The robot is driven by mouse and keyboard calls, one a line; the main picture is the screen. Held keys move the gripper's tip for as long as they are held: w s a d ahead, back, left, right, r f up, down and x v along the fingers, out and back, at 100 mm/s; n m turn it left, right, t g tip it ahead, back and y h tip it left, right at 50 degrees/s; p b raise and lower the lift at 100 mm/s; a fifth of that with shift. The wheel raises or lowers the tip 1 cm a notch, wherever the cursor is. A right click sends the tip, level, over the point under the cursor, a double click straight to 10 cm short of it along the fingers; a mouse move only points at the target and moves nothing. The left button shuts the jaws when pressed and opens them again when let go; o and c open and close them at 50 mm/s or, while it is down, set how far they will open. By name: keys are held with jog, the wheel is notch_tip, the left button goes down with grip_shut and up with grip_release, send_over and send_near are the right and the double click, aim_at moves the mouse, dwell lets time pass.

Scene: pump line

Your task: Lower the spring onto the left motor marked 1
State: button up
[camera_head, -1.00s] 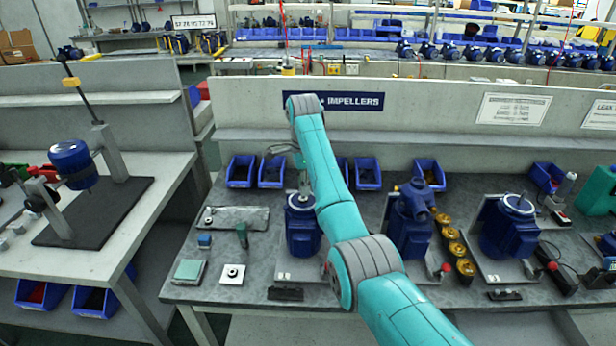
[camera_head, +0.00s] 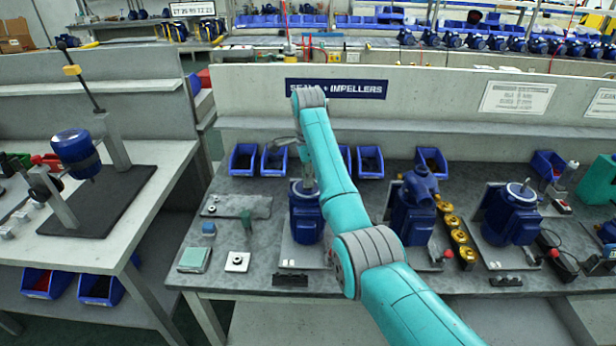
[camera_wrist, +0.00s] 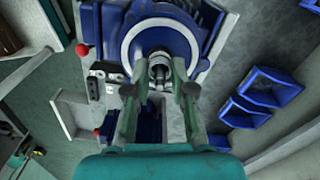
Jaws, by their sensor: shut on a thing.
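The left motor (camera_head: 306,222) is a blue upright body on a grey plate, partly covered by my arm in the head view. The mark 1 is not readable.
The middle pump (camera_head: 412,212) and another blue motor (camera_head: 511,217) stand to the right. Blue bins (camera_head: 243,159) line the back of the bench. A green block (camera_head: 195,259) and a white square part (camera_head: 237,262) lie at the front left.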

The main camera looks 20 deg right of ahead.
dwell(0.4)
jog(key=o, duration=1.8)
jog(key=shift+c, duration=0.2)
